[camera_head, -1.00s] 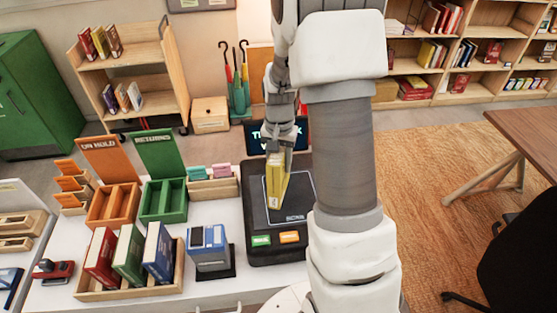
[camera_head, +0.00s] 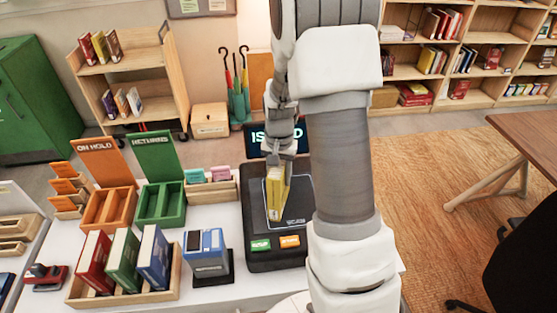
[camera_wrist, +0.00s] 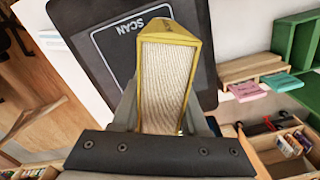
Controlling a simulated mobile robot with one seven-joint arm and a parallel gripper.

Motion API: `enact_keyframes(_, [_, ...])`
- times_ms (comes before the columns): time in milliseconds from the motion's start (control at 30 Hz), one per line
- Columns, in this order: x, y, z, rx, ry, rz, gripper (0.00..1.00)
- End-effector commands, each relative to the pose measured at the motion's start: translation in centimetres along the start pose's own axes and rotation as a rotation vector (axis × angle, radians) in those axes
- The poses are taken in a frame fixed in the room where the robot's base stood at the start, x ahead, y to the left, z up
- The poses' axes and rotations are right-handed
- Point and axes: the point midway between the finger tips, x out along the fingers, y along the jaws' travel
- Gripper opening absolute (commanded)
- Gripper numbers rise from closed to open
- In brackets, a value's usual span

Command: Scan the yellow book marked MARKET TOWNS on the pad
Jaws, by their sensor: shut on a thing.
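The yellow book (camera_head: 275,195) is upright in the grasp of my gripper (camera_head: 279,160), over the dark scan pad (camera_head: 301,190). I cannot tell whether its lower edge touches the pad. In the wrist view my gripper (camera_wrist: 162,118) is shut on the book's covers, and the pale page block (camera_wrist: 163,84) of the book faces the camera. The pad also shows there with the word SCAN (camera_wrist: 128,30). The book's title is not readable. A green button (camera_head: 261,245) and an orange button (camera_head: 289,241) are at the pad's front. The screen (camera_head: 264,140) behind is partly hidden by my arm.
A wooden rack (camera_head: 122,298) with a red, a green and a blue book is nearer. A blue-topped device (camera_head: 207,262) stands between rack and pad.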

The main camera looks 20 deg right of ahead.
Motion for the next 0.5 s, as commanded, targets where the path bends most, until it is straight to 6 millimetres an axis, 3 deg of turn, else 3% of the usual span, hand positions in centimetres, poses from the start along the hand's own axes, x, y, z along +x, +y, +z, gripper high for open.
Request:
enact_keyframes(267, [-0.8, 0.0, -0.1, 0.0, 0.002, -0.001, 0.0])
enact_keyframes(500, [-3.6, -0.1, -0.1, 0.0, 0.003, -0.002, 0.0])
